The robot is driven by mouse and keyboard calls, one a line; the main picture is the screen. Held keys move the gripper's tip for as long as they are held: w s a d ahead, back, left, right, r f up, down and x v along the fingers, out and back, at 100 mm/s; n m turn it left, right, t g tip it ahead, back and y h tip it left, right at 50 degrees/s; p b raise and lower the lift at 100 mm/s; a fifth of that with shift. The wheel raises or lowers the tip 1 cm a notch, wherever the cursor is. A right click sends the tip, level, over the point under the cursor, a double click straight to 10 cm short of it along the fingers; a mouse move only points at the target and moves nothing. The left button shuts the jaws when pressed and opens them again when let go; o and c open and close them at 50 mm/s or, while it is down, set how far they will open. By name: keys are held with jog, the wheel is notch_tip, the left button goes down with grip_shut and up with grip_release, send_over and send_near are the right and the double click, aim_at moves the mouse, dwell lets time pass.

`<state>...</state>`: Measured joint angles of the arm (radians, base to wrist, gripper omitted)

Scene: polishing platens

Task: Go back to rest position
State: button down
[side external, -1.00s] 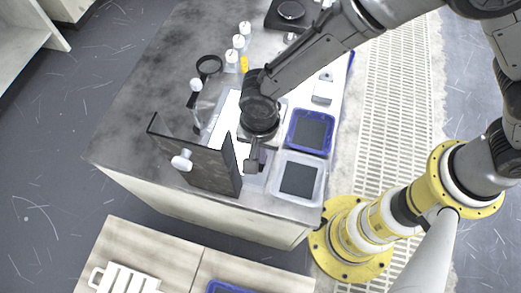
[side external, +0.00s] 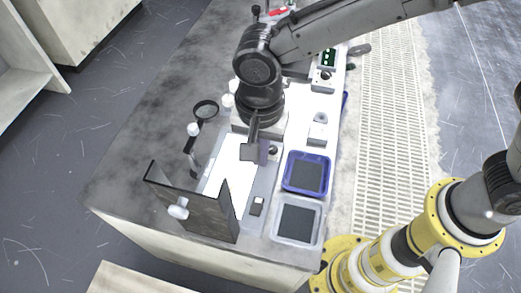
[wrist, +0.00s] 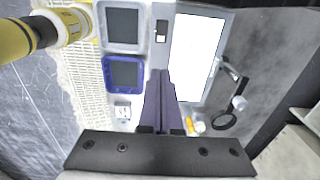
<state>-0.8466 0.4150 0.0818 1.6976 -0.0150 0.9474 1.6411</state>
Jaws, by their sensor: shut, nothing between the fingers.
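My gripper (side external: 263,157) is empty and hangs above the bench, over the right side of the bright white panel (side external: 232,187). In the wrist view, its two purple fingers (wrist: 161,78) lie together with no object between them. The fingers point toward the bench between the blue-rimmed tray (wrist: 124,73) and the white panel (wrist: 193,55). A dark part of the gripper fills the bottom of the wrist view. No rest position is marked in these frames.
The blue-rimmed tray (side external: 306,172) and a clear-rimmed tray (side external: 297,221) sit at the bench's right edge. A dark upright plate (side external: 200,205) stands at the front. A magnifier ring (side external: 206,110) and white-capped items are at the left. The bench's left surface is clear.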

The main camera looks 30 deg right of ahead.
jog(key=shift+r, duration=0.15)
dwell(0.3)
jog(key=w+d+r+m+t+y, duration=0.1)
jog(key=d+r+m+t, duration=0.1)
jog(key=d+r, duration=0.65)
jog(key=w+d+r+m+t+y, duration=0.1)
jog(key=w+d+r, duration=0.1)
jog(key=d+r, duration=0.65)
jog(key=s+d+n+t+h, duration=0.1)
jog(key=s+d+n, duration=0.1)
jog(key=s+d, duration=0.4)
jog(key=s+d+n+t, duration=0.1)
jog(key=s+d, duration=0.3)
jog(key=d, duration=0.4)
jog(key=s+d+f+n, duration=0.1)
jog(key=s+f+n, duration=0.4)
jog(key=n, duration=0.4)
jog(key=shift+s+d+f+h, duration=0.15)
jog(key=shift+s+d+h, duration=0.25)
jog(key=shift+s, duration=0.1)
